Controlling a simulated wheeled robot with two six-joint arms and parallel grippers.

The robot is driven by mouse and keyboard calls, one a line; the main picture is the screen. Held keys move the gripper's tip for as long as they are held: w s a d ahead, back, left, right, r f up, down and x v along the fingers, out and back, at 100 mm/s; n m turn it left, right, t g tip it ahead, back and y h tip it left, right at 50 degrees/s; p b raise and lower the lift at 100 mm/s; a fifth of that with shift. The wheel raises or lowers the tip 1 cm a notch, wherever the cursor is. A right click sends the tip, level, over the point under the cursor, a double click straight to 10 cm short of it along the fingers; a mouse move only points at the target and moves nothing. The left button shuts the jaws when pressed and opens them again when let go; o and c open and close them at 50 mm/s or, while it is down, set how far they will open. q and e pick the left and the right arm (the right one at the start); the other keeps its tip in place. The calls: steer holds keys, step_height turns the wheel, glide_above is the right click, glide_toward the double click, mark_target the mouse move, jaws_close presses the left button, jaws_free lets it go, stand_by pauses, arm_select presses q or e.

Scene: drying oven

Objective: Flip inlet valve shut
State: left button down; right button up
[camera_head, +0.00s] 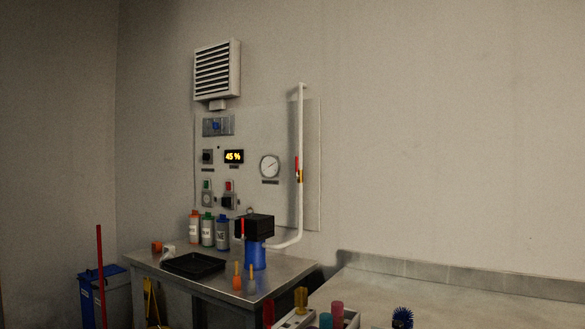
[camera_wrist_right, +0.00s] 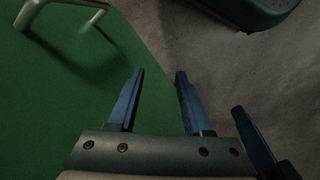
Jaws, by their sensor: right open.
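A valve with a red lever (camera_head: 297,164) and a brass body (camera_head: 299,177) sits on the white vertical pipe (camera_head: 301,120) at the right side of the wall panel. The lever appears upright, along the pipe. No label on it is readable, so I cannot tell if it is the inlet valve. My right gripper (camera_wrist_right: 160,72) is open and empty in the right wrist view, above the floor, with no valve near it. Neither gripper shows in the head view, and my left gripper is not identifiable.
The wall panel (camera_head: 258,122) carries a "45 %" display (camera_head: 234,157) and a round gauge (camera_head: 269,167). Below, a metal table (camera_head: 220,270) holds bottles, a black tray (camera_head: 193,265) and a blue pump-like device (camera_head: 255,255). A pale bench (camera_head: 450,298) stands right. Green floor (camera_wrist_right: 60,110) lies under my right gripper.

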step_height(320, 180, up, 52)
steer(key=p, duration=5)
steer(key=shift+p, duration=0.4)
steer(key=shift+a+f, duration=0.1)
